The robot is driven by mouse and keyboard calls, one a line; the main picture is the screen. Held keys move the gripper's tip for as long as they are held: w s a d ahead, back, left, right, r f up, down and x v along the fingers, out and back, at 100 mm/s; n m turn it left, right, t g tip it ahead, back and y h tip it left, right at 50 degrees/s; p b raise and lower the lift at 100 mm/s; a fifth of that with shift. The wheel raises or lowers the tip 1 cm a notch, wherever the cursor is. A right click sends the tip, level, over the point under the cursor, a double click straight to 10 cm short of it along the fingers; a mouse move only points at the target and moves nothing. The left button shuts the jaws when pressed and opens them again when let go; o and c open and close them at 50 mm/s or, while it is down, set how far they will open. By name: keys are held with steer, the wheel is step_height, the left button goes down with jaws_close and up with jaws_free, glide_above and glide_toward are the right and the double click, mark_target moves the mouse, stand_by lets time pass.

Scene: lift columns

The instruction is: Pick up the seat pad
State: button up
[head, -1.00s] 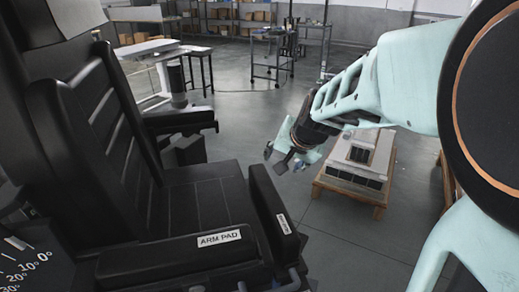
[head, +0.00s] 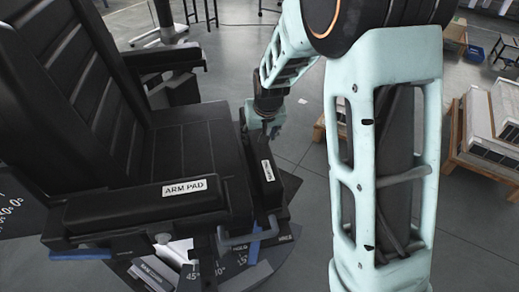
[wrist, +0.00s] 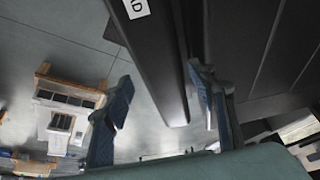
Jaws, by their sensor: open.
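A narrow black pad with a small white label (head: 280,188) stands along the front edge of the black chair seat (head: 200,150). Its label is too small to read in the head view. I take it to be the seat pad. In the wrist view the pad (wrist: 155,50) runs down from the top, with a label ending in "D", and its end lies between my fingers in the picture. My gripper (wrist: 160,110) is open, with one finger on each side of the pad's end. In the head view my gripper (head: 266,128) is at the pad's far end. Contact cannot be told.
A pad labelled ARM PAD (head: 145,205) lies on the near armrest, and the tall backrest (head: 70,90) rises at left. A wooden pallet with boxes (head: 485,150) stands at right. Open grey floor (head: 310,195) lies beside the chair.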

mark_target(258, 144)
steer(key=shift+x, duration=4.05)
steer(key=shift+d, duration=0.15)
steer(key=shift+c, duration=0.4)
steer(key=c, duration=0.8)
steer(key=shift+c, duration=0.3)
steer(key=shift+w+r, duration=0.1)
steer(key=shift+r, duration=0.15)
step_height(258, 144, up, 10)
steer(key=shift+p, duration=0.3)
